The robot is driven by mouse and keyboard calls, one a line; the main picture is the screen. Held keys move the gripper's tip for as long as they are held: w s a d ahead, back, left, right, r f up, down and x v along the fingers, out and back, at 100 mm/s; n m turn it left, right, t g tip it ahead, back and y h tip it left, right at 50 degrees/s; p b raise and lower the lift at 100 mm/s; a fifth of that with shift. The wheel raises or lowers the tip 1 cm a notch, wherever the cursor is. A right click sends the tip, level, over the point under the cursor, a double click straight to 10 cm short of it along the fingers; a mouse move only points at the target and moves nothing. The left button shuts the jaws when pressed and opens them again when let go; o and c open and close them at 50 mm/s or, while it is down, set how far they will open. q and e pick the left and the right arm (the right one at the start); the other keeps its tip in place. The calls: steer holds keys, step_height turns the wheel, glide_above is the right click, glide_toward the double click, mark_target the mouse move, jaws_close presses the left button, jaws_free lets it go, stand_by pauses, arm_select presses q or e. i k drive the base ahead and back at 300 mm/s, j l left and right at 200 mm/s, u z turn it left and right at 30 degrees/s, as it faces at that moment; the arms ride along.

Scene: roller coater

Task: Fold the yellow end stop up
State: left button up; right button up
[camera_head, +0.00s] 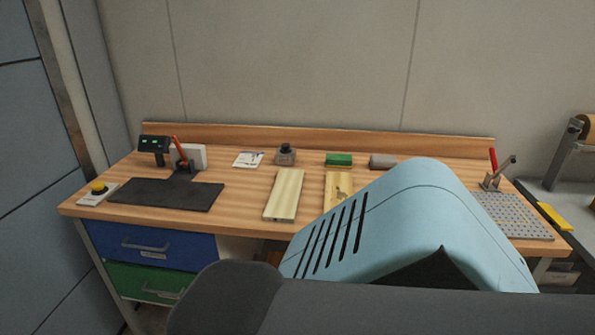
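A yellow plate (555,217), which looks like the end stop, shows at the right side of the head view. It sits at the left edge of a grey surface, just beyond the right end of the wooden bench. It looks low and lying over rather than standing up; its hinge is too small to make out. Neither my left nor my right gripper is in view. A large light-blue and dark grey shape close to the camera covers the lower middle and right.
The wooden bench (235,197) carries a black mat (167,194), pale boards (285,194), a green block (339,159) and a perforated plate (511,215) with a red-handled clamp (493,170). A grey metal stand with a tan roll (587,127) is at far right.

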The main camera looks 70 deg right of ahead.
mark_target(555, 218)
steer(key=z, duration=2.15)
steer(key=k+l, duration=0.1)
steer(key=l, duration=0.35)
steer(key=k+l, duration=0.1)
steer(key=l, duration=0.35)
steer(key=k+l, duration=0.1)
steer(key=l, duration=0.35)
steer(key=k+l, duration=0.15)
steer(key=l, duration=0.35)
steer(key=k+l, duration=0.1)
steer(key=l, duration=0.35)
steer(key=k+l, duration=0.1)
steer(key=l, duration=0.35)
steer(key=k+l, duration=0.1)
steer(key=l, duration=0.35)
steer(key=k+l, duration=0.1)
steer(key=l, duration=0.35)
